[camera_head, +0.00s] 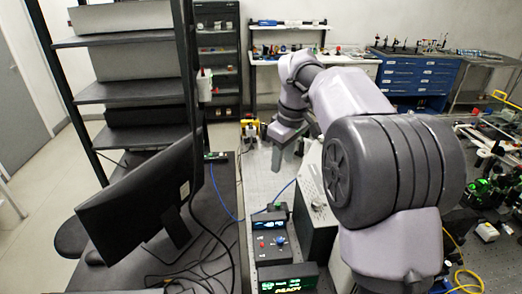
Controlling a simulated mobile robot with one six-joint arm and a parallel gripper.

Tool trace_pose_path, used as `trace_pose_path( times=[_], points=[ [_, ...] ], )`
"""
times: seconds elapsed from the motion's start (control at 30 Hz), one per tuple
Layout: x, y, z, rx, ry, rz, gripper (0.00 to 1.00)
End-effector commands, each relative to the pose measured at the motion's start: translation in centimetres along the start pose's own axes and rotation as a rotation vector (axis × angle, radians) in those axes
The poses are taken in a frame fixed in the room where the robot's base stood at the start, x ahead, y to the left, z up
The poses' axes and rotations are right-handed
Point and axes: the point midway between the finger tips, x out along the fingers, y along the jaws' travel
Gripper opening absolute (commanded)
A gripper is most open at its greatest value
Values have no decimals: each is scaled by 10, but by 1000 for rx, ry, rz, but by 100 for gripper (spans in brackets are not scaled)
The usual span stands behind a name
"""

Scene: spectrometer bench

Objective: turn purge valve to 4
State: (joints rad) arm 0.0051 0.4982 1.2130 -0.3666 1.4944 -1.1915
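My gripper (284,156) hangs at the end of my bent arm, pointing down over the far part of the grey bench. It is small and partly hidden by the wrist, so I cannot tell whether its fingers are open or shut. A small control box (270,252) with a blue knob (280,241) and a red knob (262,244) sits nearer on the bench. A pale instrument housing (311,190) to its right carries a small knob (318,202). No label or number is readable, so I cannot tell which knob is the purge valve. My gripper is apart from these knobs.
A black monitor (135,207) stands on the dark desk at left, with loose cables. A green-lit display (285,285) sits at the near edge. A blue cable (222,198) crosses the bench. Dark shelving (135,92) rises behind the monitor. Optics crowd the right side.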

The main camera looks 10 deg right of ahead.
Motion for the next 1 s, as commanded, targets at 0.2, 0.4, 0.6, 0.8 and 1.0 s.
trace_pose_path(
  times=[0.2,0.4,0.6,0.8,1.0],
  points=[
    [48,58,-45,-376,-109,-73,39],
    [90,69,-47,-552,-144,-113,39],
    [127,67,-40,-572,-149,-119,39],
    [187,62,-30,-571,-149,-121,39],
    [238,59,-21,-570,-148,-119,39]
  ],
)
